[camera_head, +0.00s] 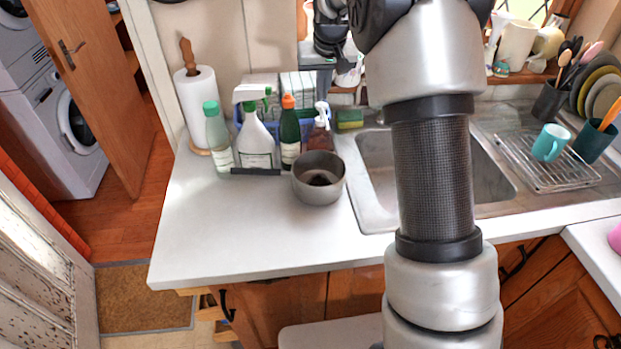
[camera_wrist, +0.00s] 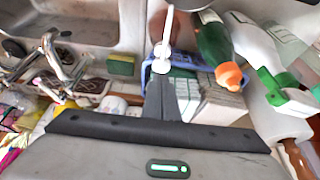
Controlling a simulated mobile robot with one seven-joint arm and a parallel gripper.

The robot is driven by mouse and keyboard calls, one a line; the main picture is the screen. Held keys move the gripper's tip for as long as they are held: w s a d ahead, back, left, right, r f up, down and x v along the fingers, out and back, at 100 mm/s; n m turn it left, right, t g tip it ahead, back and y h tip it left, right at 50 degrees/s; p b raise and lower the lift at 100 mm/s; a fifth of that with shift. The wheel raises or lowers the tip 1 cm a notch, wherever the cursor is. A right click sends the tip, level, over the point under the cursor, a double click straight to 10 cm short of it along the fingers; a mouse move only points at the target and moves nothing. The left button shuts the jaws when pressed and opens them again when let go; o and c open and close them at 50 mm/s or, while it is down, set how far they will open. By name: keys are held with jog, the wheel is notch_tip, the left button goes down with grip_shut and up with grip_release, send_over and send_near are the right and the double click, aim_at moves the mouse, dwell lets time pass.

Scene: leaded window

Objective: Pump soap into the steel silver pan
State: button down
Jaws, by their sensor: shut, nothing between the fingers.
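The steel silver pan (camera_head: 318,187) sits upright on the white counter in the head view, left of the sink, with a dark interior. Just behind it stands the soap bottle (camera_head: 320,133), amber with a white pump top. The white pump (camera_wrist: 165,45) also shows in the wrist view, and the bottle body (camera_wrist: 154,25) is partly seen beyond it. My gripper (camera_wrist: 161,88) is shut and empty, its narrow dark fingers lined up with the pump head in that picture. I cannot tell whether they touch. In the head view the fingertips are not clear.
A green bottle with an orange cap (camera_head: 289,130) and a white spray bottle (camera_head: 255,140) stand left of the soap. A sponge (camera_head: 349,118) lies to its right, by the sink (camera_head: 374,160). A paper towel roll (camera_head: 200,105) stands farther left. The front counter is clear.

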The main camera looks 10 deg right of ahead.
jog(key=shift+f, duration=0.15)
jog(key=shift+f+b, duration=0.85)
jog(key=shift+f, duration=0.3)
jog(key=shift+r, duration=0.15)
jog(key=shift+r+p, duration=0.9)
jog(key=shift+r, duration=0.2)
notch_tip(320, 180, up, 6)
jog(key=p, duration=0.4)
dwell(0.3)
